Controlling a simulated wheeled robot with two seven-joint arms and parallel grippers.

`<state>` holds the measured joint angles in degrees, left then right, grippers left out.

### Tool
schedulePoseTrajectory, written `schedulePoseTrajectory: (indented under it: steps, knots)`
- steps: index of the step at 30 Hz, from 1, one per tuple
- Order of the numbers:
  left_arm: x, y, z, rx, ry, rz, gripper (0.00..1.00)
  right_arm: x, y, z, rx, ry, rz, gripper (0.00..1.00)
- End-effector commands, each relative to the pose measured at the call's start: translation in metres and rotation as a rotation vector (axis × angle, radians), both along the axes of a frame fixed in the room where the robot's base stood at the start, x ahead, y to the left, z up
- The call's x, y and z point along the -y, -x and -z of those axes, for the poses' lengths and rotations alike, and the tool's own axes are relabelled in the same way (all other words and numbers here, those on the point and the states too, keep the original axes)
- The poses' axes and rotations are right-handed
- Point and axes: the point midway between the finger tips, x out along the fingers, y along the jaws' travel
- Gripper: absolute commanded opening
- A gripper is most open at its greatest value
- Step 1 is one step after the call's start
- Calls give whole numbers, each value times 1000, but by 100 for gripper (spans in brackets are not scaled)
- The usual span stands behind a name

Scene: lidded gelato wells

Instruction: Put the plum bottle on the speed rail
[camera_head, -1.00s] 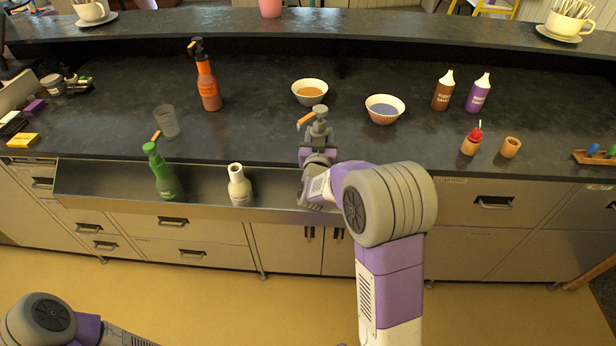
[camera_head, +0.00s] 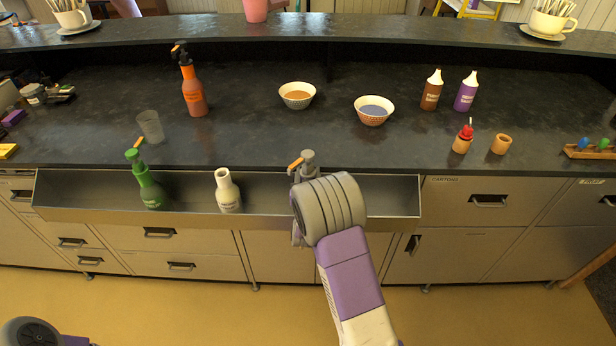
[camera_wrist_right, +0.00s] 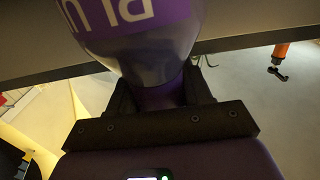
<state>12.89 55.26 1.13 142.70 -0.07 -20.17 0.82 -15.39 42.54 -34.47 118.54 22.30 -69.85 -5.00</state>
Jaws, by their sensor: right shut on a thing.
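The plum bottle (camera_wrist_right: 150,55), with a purple label reading "PLU", fills the top of the right wrist view. My right gripper (camera_wrist_right: 160,92) is shut around it. In the head view only the bottle's grey pump top with orange spout (camera_head: 306,160) shows; my right arm hides its body. The speed rail (camera_head: 385,197) is the long metal trough along the counter front. The bottle is over or in its right-middle part; I cannot tell whether its base touches. My left gripper is out of view.
A green bottle (camera_head: 148,185) and a white bottle (camera_head: 228,191) stand in the rail, left of the plum bottle. Free rail lies to the right. On the counter are an orange pump bottle (camera_head: 192,85), a clear cup (camera_head: 151,127) and two bowls (camera_head: 297,95) (camera_head: 373,110).

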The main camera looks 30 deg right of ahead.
Motion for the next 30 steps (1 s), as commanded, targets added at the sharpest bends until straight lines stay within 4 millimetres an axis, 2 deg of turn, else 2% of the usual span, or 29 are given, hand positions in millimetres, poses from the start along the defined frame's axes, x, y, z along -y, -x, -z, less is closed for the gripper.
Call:
schedulePoseTrajectory:
  steps: [4, 10, 11, 15, 27, 30]
  knots:
    - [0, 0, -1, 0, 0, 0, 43, 0, -1, -4, 8, 2, 0, 0]
    - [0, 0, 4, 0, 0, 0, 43, 0, -1, 1, 8, 2, 0, 0]
    - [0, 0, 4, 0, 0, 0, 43, 0, 0, 2, 2, 0, 0, 52]
    - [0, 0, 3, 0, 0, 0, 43, 0, 0, 1, 2, 1, 0, 74]
    - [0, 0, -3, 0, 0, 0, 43, 0, 0, -4, 2, 1, 0, 74]
    - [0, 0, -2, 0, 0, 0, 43, -7, 11, -2, 0, -1, 0, 74]
